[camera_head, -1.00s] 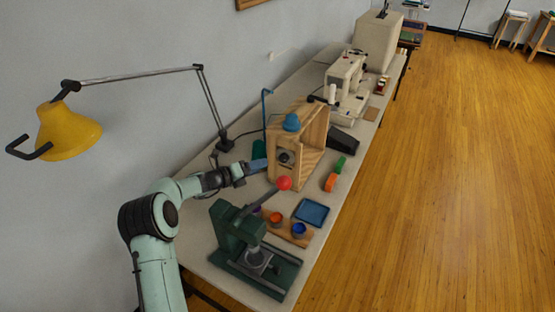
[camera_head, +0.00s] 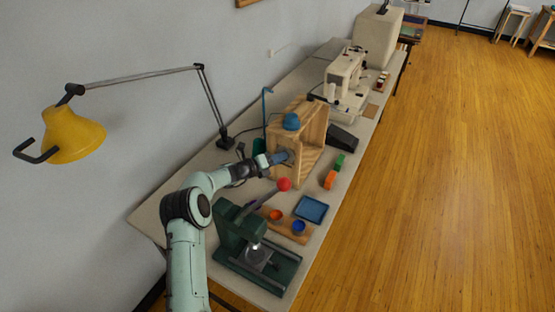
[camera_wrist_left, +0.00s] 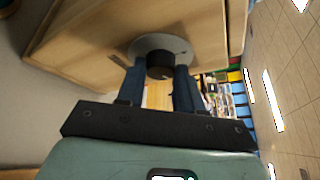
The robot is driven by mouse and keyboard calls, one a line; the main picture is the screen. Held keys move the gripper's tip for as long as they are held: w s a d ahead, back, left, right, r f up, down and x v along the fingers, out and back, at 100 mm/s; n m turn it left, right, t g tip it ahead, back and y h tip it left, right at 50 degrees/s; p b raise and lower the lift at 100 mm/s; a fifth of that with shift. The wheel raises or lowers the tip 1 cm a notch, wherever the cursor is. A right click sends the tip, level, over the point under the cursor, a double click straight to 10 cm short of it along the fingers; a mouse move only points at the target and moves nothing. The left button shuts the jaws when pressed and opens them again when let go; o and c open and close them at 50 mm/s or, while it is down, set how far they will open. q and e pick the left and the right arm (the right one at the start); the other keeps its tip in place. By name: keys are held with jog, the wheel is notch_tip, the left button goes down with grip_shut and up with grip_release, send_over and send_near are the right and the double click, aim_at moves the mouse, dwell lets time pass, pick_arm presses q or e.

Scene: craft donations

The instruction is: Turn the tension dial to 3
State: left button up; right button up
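The tension dial is a black knob on a round pale plate, seen in the left wrist view (camera_wrist_left: 160,64). It is on the side of a wooden box (camera_head: 311,122) on the bench. My left gripper (camera_head: 284,157) is at this face and hides most of the dial in the head view. In the left wrist view its two blue-grey fingers (camera_wrist_left: 160,72) lie on either side of the knob, with no clear gap, so it looks shut on it. Marks on the plate are too small to read. My right gripper is not in view.
A green press (camera_head: 257,255) with a red-tipped lever (camera_head: 284,184) stands close in front of my left arm. A yellow lamp (camera_head: 72,135) reaches over at the left. A blue tray (camera_head: 311,209) and a sewing machine (camera_head: 346,78) are also on the bench.

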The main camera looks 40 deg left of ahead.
pick_arm(q)
jog(key=c, duration=0.4)
jog(key=shift+o, duration=0.2)
jog(key=shift+r, duration=0.1)
jog(key=shift+d+r+m+g+y+b, duration=0.15)
jog(key=shift+m+g+y+b, duration=0.2)
jog(key=shift+m+y+b, duration=0.45)
jog(key=shift+d+r+m+g+y+b, duration=0.15)
jog(key=shift+m+g+y+b, duration=0.25)
jog(key=shift+m+y, duration=0.8)
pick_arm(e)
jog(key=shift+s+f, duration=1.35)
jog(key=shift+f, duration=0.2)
pick_arm(q)
jog(key=shift+m+h, duration=0.3)
jog(key=shift+m, duration=0.1)
jog(key=o, duration=1)
jog(key=shift+f, duration=0.1)
